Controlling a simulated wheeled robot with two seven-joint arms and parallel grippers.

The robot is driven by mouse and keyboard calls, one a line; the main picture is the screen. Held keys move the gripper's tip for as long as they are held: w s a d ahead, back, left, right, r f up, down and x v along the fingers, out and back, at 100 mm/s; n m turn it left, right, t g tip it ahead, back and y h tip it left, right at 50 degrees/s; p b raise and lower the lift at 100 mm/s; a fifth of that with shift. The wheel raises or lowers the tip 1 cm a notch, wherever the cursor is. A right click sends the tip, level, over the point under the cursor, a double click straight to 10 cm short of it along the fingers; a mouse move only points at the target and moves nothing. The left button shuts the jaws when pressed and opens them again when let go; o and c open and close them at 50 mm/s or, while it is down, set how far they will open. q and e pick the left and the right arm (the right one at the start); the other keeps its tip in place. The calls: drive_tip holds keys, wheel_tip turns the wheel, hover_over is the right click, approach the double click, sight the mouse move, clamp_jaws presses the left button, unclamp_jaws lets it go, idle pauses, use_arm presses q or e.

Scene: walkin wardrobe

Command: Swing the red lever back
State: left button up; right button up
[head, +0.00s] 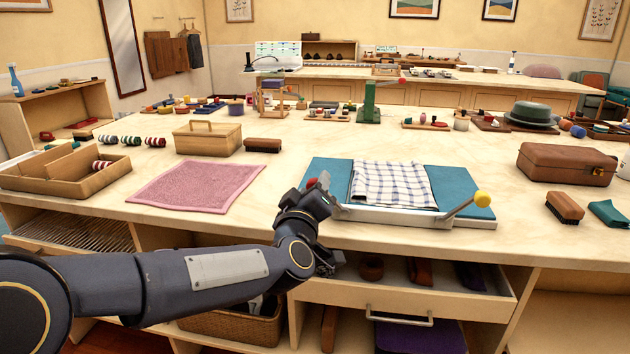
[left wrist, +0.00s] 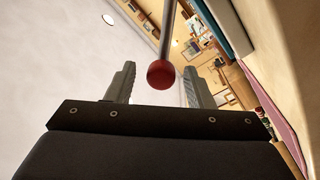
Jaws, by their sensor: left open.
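The red lever ends in a red ball knob (head: 311,183) at the left front of a teal pressing board (head: 326,178); most of this lever is hidden behind my gripper in the head view. In the left wrist view the red knob (left wrist: 161,74) hangs on a thin metal rod between my two open fingers, with gaps on both sides. My left gripper (head: 319,186) is open at the board's left front corner. It also shows in the left wrist view (left wrist: 158,82). My right gripper is in neither view.
A checked cloth (head: 392,185) lies on the board. A yellow-knobbed lever (head: 481,199) slants up at its right front. A pink cloth (head: 197,185) lies to the left, a brown case (head: 566,163) to the right. An open drawer (head: 410,292) sticks out below the counter edge.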

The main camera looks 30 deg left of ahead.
use_arm(q)
drive_tip(key=v, duration=0.5)
drive_tip(key=shift+p, duration=0.4)
drive_tip(key=s+d+f+m+g+h, duration=0.2)
drive_tip(key=s+f+m+g+h, duration=0.15)
drive_tip(key=s+f, duration=0.4)
drive_tip(key=s+d+f+m+g+h, duration=0.25)
drive_tip(key=s+f+g, duration=0.25)
drive_tip(key=s, duration=0.5)
drive_tip(key=s+d+f+m+g+h, duration=0.2)
drive_tip(key=s+f+m+g+h, duration=0.15)
drive_tip(key=s+f, duration=0.35)
wheel_tip(320, 180, up, 32)
drive_tip(key=p, duration=3)
drive_tip(key=shift+s+f+m+g+y, duration=0.2)
drive_tip(key=shift+s+m+g+y, duration=0.15)
drive_tip(key=shift+s+m+g, duration=0.1)
drive_tip(key=shift+d, duration=0.1)
